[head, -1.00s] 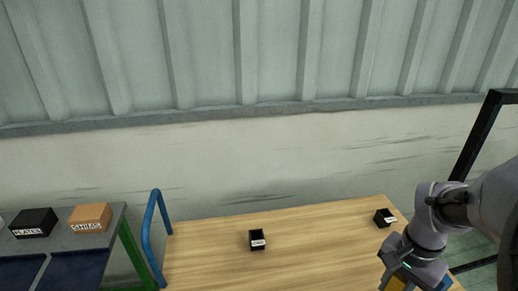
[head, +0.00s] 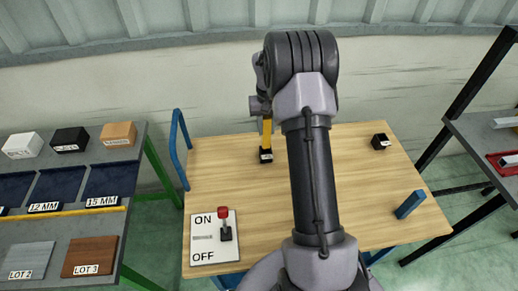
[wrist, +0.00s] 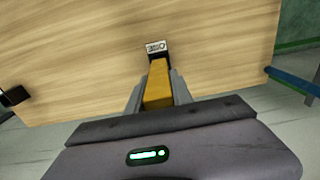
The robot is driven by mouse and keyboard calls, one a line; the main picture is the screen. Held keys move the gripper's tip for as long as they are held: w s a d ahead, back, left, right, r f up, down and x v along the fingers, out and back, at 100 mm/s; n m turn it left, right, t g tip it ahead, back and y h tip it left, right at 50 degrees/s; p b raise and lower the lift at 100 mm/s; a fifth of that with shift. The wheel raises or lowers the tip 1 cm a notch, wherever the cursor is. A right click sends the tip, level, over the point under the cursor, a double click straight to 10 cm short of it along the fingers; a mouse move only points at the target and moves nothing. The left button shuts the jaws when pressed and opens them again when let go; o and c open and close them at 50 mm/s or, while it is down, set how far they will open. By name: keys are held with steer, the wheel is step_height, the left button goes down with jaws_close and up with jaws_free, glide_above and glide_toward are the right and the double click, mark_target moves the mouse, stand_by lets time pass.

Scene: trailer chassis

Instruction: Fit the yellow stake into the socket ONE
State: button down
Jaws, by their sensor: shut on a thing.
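The yellow stake (head: 267,132) hangs upright from my gripper over the table in the head view. It also shows in the wrist view (wrist: 158,92), between the two grey fingers. My gripper (wrist: 157,84) is shut on it. The black socket ONE (head: 265,157) stands on the wooden table directly below the stake; its white label (wrist: 156,47) shows upside down in the wrist view. The stake's lower end meets the socket's top in both views. I cannot tell whether the tip is inside or just above it, as the stake covers the opening.
Another black socket (head: 381,142) stands at the table's back right. A blue block (head: 410,204) lies at the right edge. An ON/OFF panel with a red lever (head: 224,212) sits front left. A shelf (head: 133,146) with boxes stands left. The middle right of the table is clear.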

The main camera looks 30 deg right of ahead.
mark_target(266, 141)
step_height(266, 141, down, 7)
steer(key=shift+r+b, duration=0.2)
steer(key=shift+b, duration=0.6)
steer(key=shift+f, duration=0.1)
steer(key=shift+f, duration=0.15)
steer(key=c, duration=1.1)
jaws_free()
